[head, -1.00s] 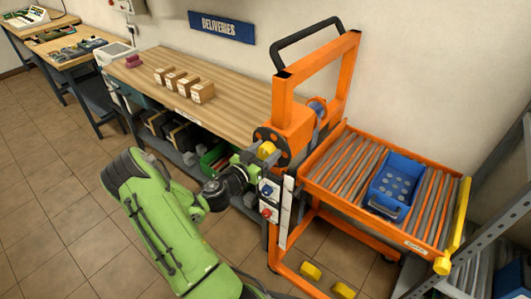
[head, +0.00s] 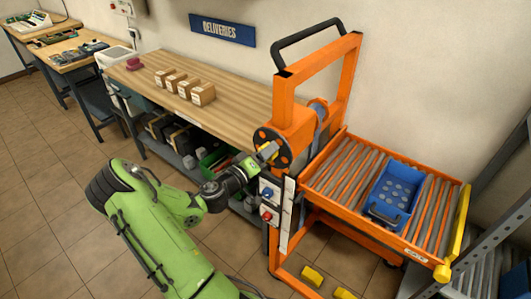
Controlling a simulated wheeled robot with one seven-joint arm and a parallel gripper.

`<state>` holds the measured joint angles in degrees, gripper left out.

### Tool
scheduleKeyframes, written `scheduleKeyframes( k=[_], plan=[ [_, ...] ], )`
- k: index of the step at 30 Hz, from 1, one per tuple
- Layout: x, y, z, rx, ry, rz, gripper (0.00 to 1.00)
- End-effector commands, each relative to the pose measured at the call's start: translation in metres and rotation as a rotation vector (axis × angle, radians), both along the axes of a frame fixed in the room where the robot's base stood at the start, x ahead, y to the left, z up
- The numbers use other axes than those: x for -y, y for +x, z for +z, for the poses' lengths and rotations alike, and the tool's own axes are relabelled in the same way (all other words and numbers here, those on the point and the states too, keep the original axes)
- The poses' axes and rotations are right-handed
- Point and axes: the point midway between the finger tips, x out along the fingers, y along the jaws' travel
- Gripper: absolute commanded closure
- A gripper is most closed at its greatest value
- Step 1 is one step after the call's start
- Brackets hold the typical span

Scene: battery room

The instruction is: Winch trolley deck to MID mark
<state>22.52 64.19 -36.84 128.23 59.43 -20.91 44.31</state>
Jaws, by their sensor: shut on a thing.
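The orange trolley (head: 345,75) stands right of the wooden bench. The dark winch wheel (head: 264,135) is on the left side of the mast. My gripper (head: 262,155) is at the wheel's lower part, shut on the winch handle, which is mostly hidden by the jaws. A white strip (head: 288,215) runs down the post below the wheel; any MID mark on it is too small to read.
The wooden bench (head: 225,108) holds small boxes (head: 203,94). Blue and red knobs (head: 266,214) sit on a panel beside the post. Yellow pedals (head: 313,275) are near the floor. A grey metal rack (head: 490,232) closes off the right side. Floor at left is clear.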

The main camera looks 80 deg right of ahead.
Motion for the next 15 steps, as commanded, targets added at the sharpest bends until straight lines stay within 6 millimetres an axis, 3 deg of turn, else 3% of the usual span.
scheduleKeyframes(
  k=[15],
  plan=[
    [0.0003, 0.0018, -0.0003, -0.451, 0.194, 0.003, 0.70]
  ],
)
